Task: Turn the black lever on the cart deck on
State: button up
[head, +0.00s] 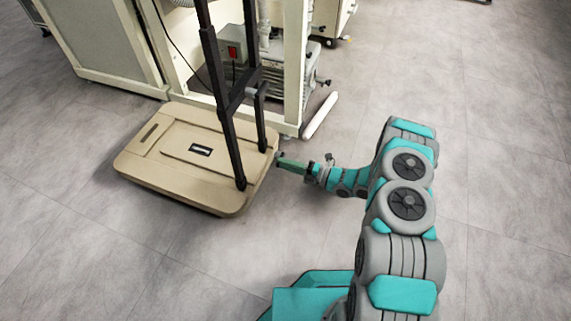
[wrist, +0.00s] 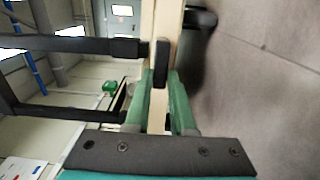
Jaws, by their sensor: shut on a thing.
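The beige cart deck (head: 151,177) lies low on the floor at the left of the head view, with a black upright frame (head: 228,120) on it. My gripper (head: 280,161) is at the deck's right edge. In the wrist view, the deck's edge shows as a beige strip running between the two green fingers (wrist: 160,82). The black lever (wrist: 162,58) is a short dark bar on that edge. Its near end is between the fingertips, and the gripper is shut on it. In the head view, the lever is too small to make out clearly behind the fingertips.
A cream cabinet frame (head: 293,65) holding a grey pump unit (head: 287,85) stands right behind the cart. A white bar (head: 320,115) lies on the floor beside it. The grey floor (head: 500,165) to the right is clear.

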grip_shut()
jog(key=m+p, duration=0.1)
jog(key=m, duration=0.1)
jog(key=r+m+p, duration=0.1)
jog(key=m, duration=0.2)
jog(key=shift+w+r+p, duration=0.1)
jog(key=shift+r+p, duration=0.1)
jog(key=shift+p, duration=0.1)
jog(key=m, duration=0.2)
jog(key=shift+w+d+r+m, duration=0.1)
jog(key=shift+w+r+m, duration=0.1)
jog(key=shift+m, duration=0.2)
jog(key=m, duration=0.1)
jog(key=m+b, duration=0.1)
jog(key=m, duration=0.1)
jog(key=w+m, duration=0.1)
jog(key=shift+d+r+b, duration=0.2)
jog(key=shift+r+b, duration=0.1)
jog(key=shift+r, duration=0.05)
jog(key=m, duration=0.2)
jog(key=w+m+b, duration=0.1)
jog(key=m, duration=0.3)
jog(key=shift+w+d+r+b, duration=0.15)
jog(key=shift+d+r+b, duration=0.05)
jog(key=shift+d+b, duration=0.1)
